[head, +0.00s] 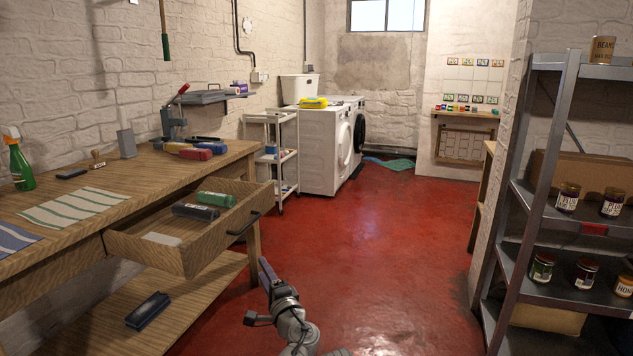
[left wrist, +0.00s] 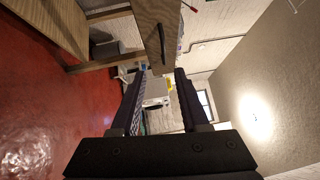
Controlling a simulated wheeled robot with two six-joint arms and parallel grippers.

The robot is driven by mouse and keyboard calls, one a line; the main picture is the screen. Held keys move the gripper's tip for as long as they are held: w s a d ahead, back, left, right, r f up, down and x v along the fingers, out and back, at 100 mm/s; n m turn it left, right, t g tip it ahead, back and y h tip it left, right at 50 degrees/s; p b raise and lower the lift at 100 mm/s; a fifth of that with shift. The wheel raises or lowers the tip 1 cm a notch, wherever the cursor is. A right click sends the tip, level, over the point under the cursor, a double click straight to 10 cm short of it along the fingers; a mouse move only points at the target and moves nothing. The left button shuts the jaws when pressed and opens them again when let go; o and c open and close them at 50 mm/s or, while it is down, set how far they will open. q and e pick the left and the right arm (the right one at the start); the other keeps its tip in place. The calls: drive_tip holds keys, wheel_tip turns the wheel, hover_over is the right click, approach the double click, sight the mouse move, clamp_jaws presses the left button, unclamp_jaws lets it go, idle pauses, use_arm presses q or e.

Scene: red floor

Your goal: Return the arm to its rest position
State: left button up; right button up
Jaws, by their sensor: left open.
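My left gripper (head: 266,274) is low in the middle of the head view, in front of the bench and just right of the open drawer (head: 150,247). In the left wrist view its two dark fingers (left wrist: 160,78) stand apart with nothing held between them. The drawer's dark handle (head: 243,224) is left of the gripper and looks apart from it. A green-and-dark item (head: 216,199), a dark item (head: 195,212) and a pale flat item (head: 161,239) lie in the drawer.
The wooden bench (head: 100,205) with tools and cloths runs along the left wall. A metal shelf (head: 550,218) with jars stands at the right. A white cart (head: 272,150) and washing machines (head: 322,150) stand at the back. The red floor (head: 400,260) between is clear.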

use_arm(q)
drive_tip(key=s+a+f+n+g+h, duration=0.1)
drive_tip(key=s+a+f+n+g, duration=0.45)
drive_tip(key=f, duration=0.35)
drive_tip(key=s+a+f+n+g+h, duration=0.1)
drive_tip(key=s+a+f+n+g, duration=0.45)
drive_tip(key=f, duration=0.35)
drive_tip(key=s+d+f+m+g+h, duration=0.1)
drive_tip(key=s+d+f+g+h, duration=0.2)
drive_tip(key=s+d, duration=0.55)
drive_tip(key=s+d+f+m+g+h, duration=0.1)
drive_tip(key=s+d+f+g+h, duration=0.2)
drive_tip(key=s+d, duration=0.5)
wheel_tip(320, 180, up, 37)
drive_tip(key=w+d+p, duration=0.1)
drive_tip(key=p, duration=3.5)
drive_tip(key=shift+d+p, duration=0.25)
drive_tip(key=shift+p, duration=0.05)
